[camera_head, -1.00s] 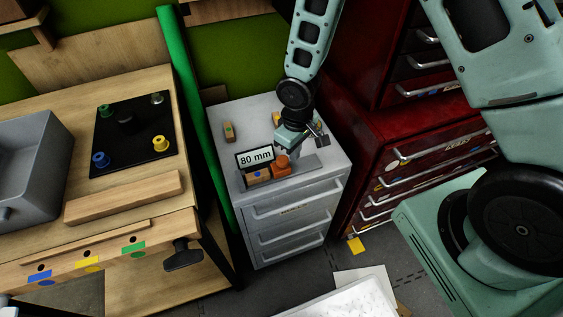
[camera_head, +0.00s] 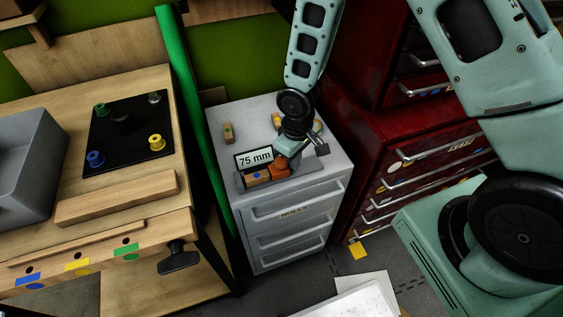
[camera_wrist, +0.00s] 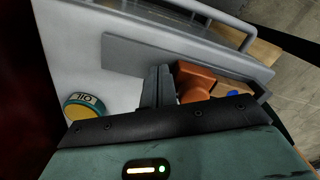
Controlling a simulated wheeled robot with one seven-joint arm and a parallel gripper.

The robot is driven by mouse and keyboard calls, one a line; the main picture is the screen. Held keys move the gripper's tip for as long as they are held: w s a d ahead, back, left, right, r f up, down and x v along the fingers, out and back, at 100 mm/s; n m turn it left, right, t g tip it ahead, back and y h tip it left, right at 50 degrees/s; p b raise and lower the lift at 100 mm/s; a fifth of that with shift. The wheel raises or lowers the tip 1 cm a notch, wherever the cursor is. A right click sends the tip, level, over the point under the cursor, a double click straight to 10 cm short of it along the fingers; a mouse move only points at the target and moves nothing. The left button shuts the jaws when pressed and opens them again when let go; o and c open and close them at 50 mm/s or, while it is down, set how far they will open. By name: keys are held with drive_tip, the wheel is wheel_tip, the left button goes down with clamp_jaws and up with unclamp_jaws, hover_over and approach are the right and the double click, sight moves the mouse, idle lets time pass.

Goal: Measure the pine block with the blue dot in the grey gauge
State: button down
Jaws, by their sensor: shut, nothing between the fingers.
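The grey gauge (camera_head: 307,174) lies on top of the light grey drawer cabinet; its display (camera_head: 254,158) reads 75 mm. The pine block (camera_head: 258,178) lies in the gauge, left of the orange slider (camera_head: 281,169). Its blue dot (camera_wrist: 233,93) shows in the wrist view beside the slider (camera_wrist: 195,80). My gripper (camera_wrist: 158,86) is shut and empty, its fingers low over the gauge on the side of the slider away from the block. Finger contact with the slider is hard to tell. In the head view my wrist partly hides the gauge's right part.
Two other small blocks stand at the cabinet's back, one left (camera_head: 229,133) and one near my arm (camera_head: 276,120). A round yellow-rimmed item marked 110 (camera_wrist: 84,106) lies near my gripper. A red drawer chest (camera_head: 430,150) stands right, a wooden workbench (camera_head: 120,215) left.

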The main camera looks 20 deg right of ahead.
drive_tip(key=shift+a+r, duration=0.1)
drive_tip(key=shift+a, duration=0.8)
idle(0.7)
drive_tip(key=shift+w+d, duration=0.1)
drive_tip(key=shift+d, duration=0.15)
drive_tip(key=shift+d, duration=0.35)
wheel_tip(320, 180, up, 7)
drive_tip(key=p, duration=0.6)
idle(1.3)
wheel_tip(320, 180, up, 7)
hover_over(286, 179)
drive_tip(key=s+a+r+n, duration=0.1)
drive_tip(key=s+a+r, duration=0.2)
drive_tip(key=s+r, duration=1.3)
drive_tip(key=shift+s+r+n+y, duration=0.25)
drive_tip(key=shift+s+n+y, duration=0.05)
drive_tip(key=shift+s, duration=0.65)
